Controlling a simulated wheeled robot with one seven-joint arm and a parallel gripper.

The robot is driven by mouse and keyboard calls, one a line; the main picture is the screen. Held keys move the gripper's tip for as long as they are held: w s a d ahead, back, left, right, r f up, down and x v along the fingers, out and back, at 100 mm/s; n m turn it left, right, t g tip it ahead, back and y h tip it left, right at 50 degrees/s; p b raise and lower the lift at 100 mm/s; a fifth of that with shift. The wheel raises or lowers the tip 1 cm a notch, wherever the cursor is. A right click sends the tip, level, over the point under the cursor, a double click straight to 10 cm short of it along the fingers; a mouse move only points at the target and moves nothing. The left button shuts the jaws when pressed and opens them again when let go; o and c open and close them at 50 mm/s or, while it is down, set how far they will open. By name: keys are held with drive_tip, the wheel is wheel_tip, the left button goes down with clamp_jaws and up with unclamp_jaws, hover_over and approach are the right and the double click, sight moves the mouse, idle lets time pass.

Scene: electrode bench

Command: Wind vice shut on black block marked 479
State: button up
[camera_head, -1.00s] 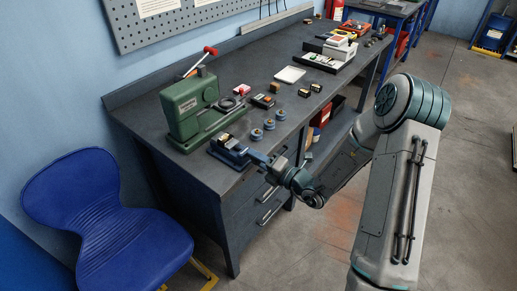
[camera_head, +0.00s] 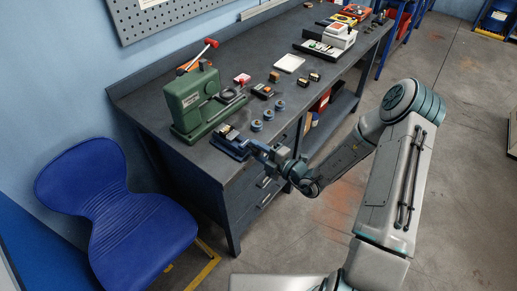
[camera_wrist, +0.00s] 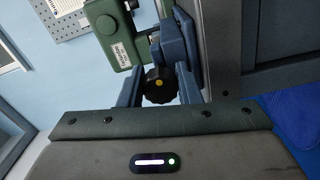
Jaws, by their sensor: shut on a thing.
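The small blue vice (camera_head: 228,147) stands at the front edge of the dark bench, and part of its blue body shows in the wrist view (camera_wrist: 181,40). A small block (camera_head: 230,134) appears to sit in the vice; its marking is too small to read. My gripper (camera_head: 260,149) is at the vice's front end, just beyond the bench edge. In the wrist view my gripper (camera_wrist: 158,92) has its two blue fingers on either side of the vice's black knob (camera_wrist: 158,84) with a yellow centre, and is shut on it.
A green press (camera_head: 192,100) with a red-tipped lever stands behind the vice. Blue round pieces (camera_head: 257,126) and small blocks (camera_head: 274,77) lie to the right. A white tray (camera_head: 289,63) is farther back. A blue chair (camera_head: 110,205) stands at front left.

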drive_tip(key=shift+s, duration=0.1)
drive_tip(key=o, duration=1)
drive_tip(key=shift+c, duration=0.2)
drive_tip(key=b+v, duration=0.2)
drive_tip(key=v, duration=1.1)
drive_tip(key=shift+s+d, duration=0.25)
